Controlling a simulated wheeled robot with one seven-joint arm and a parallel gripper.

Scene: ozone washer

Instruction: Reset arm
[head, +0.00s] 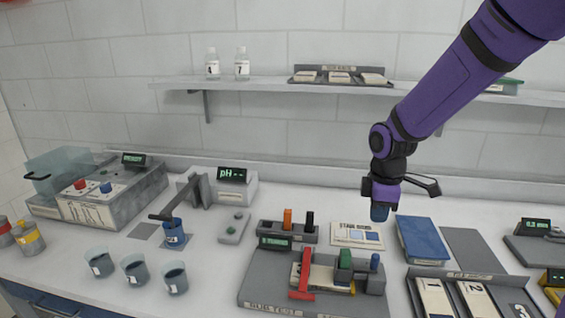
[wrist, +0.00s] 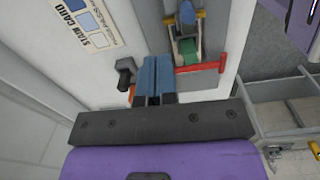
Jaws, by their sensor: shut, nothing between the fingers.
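My purple arm reaches in from the upper right in the head view. My gripper (head: 380,212) points down above the counter, between the stain card (head: 357,235) and the blue book-like block (head: 423,240). In the wrist view my gripper (wrist: 153,62) shows two blue fingers side by side, shut and holding nothing. The stain card (wrist: 88,22) shows at the upper left there. The rub test rig (head: 262,290), with red, green and blue parts, stands in front of my gripper, and its green part (wrist: 188,50) shows beyond the fingertips.
A wall shelf (head: 270,84) holds two bottles and a tray behind my arm. Several cups (head: 134,268), a pH meter (head: 234,178) and a washer (head: 105,195) stand to the left. A tray with numbered cards (head: 470,275) lies at the right. The counter's front left is partly clear.

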